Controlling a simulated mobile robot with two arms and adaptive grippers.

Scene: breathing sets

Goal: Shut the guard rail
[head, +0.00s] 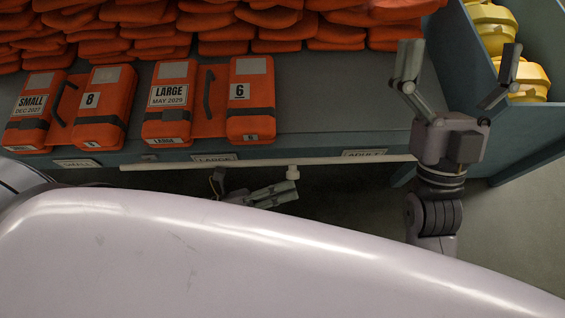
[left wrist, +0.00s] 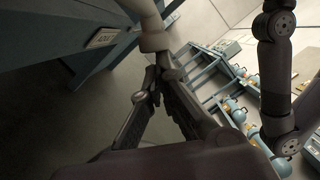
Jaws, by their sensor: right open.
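The guard rail (head: 240,164) is a long white bar running along the shelf's front edge in the head view. A short white stub (head: 293,173) hangs from it right of its middle. The rail with its stub fitting also shows in the left wrist view (left wrist: 154,41). My left gripper (head: 294,186) is low in front of the shelf, partly hidden by my white body. In the left wrist view its fingers (left wrist: 160,76) converge at the stub's end and appear closed on it. My right gripper (head: 456,68) is open and empty, raised at the shelf's right end.
Orange packs (head: 103,105) stand along the shelf (head: 330,120), with stacked orange packs behind. A blue bin (head: 463,50) with yellow items (head: 520,75) stands right, close to my right gripper. In the left wrist view, a blue rack (left wrist: 212,85) and grey floor show.

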